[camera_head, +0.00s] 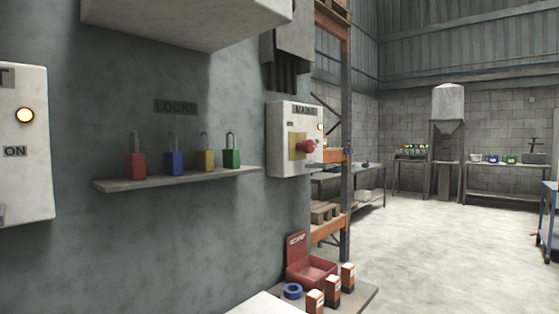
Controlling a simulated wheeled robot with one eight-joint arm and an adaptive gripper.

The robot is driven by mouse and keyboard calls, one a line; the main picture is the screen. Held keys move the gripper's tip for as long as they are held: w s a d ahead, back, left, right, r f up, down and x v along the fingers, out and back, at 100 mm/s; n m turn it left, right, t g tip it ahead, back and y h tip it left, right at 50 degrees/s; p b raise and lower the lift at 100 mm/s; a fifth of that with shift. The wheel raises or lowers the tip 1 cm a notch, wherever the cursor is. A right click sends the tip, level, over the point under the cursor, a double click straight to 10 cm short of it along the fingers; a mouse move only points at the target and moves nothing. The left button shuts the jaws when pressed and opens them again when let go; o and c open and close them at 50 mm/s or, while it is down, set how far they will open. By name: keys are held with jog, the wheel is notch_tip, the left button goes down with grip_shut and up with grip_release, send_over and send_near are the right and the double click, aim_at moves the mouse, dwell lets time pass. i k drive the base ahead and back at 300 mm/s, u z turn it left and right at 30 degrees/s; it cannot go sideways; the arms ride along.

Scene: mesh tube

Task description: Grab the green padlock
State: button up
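The green padlock (232,157) stands upright on a narrow wall shelf (172,181), at the right end of a row of padlocks. Its silver shackle points up. To its left on the same shelf stand a yellow padlock (205,159), a blue padlock (174,162) and a red padlock (136,165), each apart from the others. A sign reading LOCKS hangs on the wall above them. My gripper is not in view.
A white switch box (293,140) with a red knob juts from the wall right of the shelf. A white box (190,18) overhangs above. Below right, a ledge holds an open red box (312,272). The floor at right is clear.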

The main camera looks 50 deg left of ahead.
aim_at(232, 157)
jog(key=i, duration=1.55)
jog(key=u, duration=2.85)
